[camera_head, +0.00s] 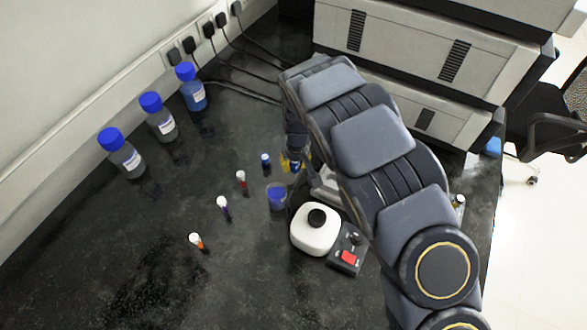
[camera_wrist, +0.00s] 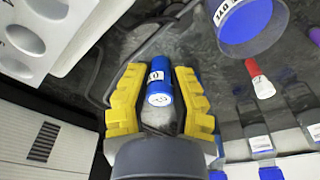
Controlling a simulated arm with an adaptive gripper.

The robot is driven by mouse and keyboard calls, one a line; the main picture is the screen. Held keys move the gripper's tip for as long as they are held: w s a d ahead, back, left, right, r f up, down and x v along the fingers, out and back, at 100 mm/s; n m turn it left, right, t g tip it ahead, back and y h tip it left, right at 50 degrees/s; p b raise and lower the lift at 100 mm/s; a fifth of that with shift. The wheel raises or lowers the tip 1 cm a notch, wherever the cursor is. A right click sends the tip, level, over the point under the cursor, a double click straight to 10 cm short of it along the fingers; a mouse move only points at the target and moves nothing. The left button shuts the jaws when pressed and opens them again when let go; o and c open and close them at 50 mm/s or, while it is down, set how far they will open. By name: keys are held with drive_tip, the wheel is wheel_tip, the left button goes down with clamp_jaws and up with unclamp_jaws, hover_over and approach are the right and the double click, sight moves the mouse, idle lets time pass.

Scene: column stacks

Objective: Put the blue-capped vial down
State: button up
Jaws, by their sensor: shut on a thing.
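My gripper (camera_wrist: 158,100) has its yellow fingers closed on a blue-capped vial (camera_wrist: 159,82). The cap carries a white label and shows between the two fingers. In the head view my gripper (camera_head: 289,163) is partly hidden by my arm, with a bit of blue between the fingers. I cannot tell whether the held vial touches the bench. Another blue-capped vial (camera_head: 266,159) stands just left of my gripper in the head view.
A blue cup (camera_head: 277,198), a red-capped vial (camera_head: 241,179), a white-capped vial (camera_head: 223,203) and an orange-banded vial (camera_head: 197,241) stand nearby. A white device (camera_head: 315,236) is in front. Blue-capped bottles (camera_head: 160,119) stand along the wall. A white welled rack (camera_wrist: 38,35) is close.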

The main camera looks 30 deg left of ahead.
sight(293, 176)
drive_tip(key=shift+w+a+f, duration=0.35)
drive_tip(key=shift+w+f, duration=0.05)
drive_tip(key=shift+f, duration=1.75)
drive_tip(key=shift+f, duration=0.15)
drive_tip(key=o, duration=0.7)
drive_tip(key=r, duration=0.7)
drive_tip(key=s+d+r, duration=0.1)
drive_tip(key=r, duration=0.3)
drive_tip(key=shift+s+d+r, duration=0.1)
drive_tip(key=shift+s+r, duration=0.1)
drive_tip(key=shift+r, duration=0.45)
